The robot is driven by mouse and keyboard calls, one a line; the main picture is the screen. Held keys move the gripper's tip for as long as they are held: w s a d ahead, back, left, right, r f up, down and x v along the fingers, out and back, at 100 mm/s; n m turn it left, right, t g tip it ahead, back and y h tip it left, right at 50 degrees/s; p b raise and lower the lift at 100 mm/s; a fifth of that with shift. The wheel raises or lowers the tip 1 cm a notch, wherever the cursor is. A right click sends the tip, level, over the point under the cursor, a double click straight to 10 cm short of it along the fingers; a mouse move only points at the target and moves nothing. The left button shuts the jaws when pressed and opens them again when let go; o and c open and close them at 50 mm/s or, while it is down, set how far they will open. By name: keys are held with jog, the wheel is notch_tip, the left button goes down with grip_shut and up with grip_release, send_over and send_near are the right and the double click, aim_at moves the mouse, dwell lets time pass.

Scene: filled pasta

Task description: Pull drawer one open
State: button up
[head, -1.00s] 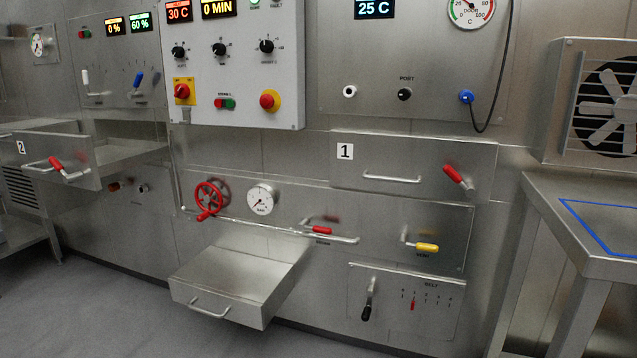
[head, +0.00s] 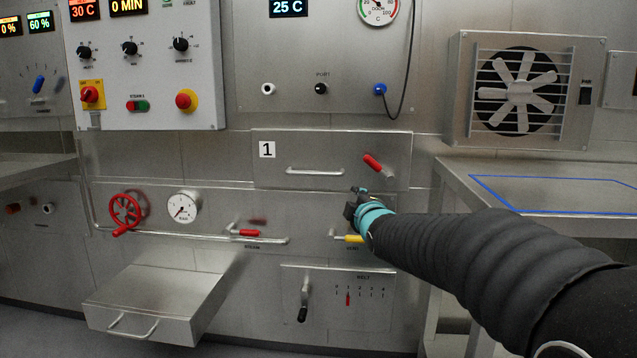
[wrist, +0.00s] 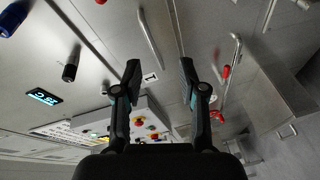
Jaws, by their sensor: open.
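Drawer one (head: 220,0) is not marked there; its steel front (head: 335,150) carries a "1" label (head: 267,149) and looks shut in the head view. Its bar handle (head: 315,171) is level, and a tilted red latch lever (head: 373,162) sits right of it. In the wrist view the bar handle (wrist: 149,38) runs steeply, with its lower end between the fingertips in the picture. My gripper (wrist: 160,67) is open and empty. In the head view my gripper (head: 354,203) is below and right of the handle, apart from it; its distance from the front is unclear.
A yellow lever (head: 354,238) and a red steam lever (head: 249,233) stick out below drawer one. An open steel drawer (head: 150,305) juts out at the lower left. A steel table (head: 470,180) stands at the right. A cable (head: 410,60) hangs above.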

aim_at(314, 175)
jog(key=w+a+n+y, duration=0.1)
jog(key=w+a, duration=0.3)
jog(key=w, duration=0.2)
jog(key=w+a+r+n+t+y+p, duration=0.1)
jog(key=w+a+n, duration=0.1)
jog(key=w, duration=0.4)
jog(key=w+a+n+t+y, duration=0.1)
jog(key=w+a+n, duration=0.1)
jog(key=w+a, duration=0.3)
jog(key=shift+x, duration=1.2)
jog(key=shift+d+r, duration=0.1)
grip_shut()
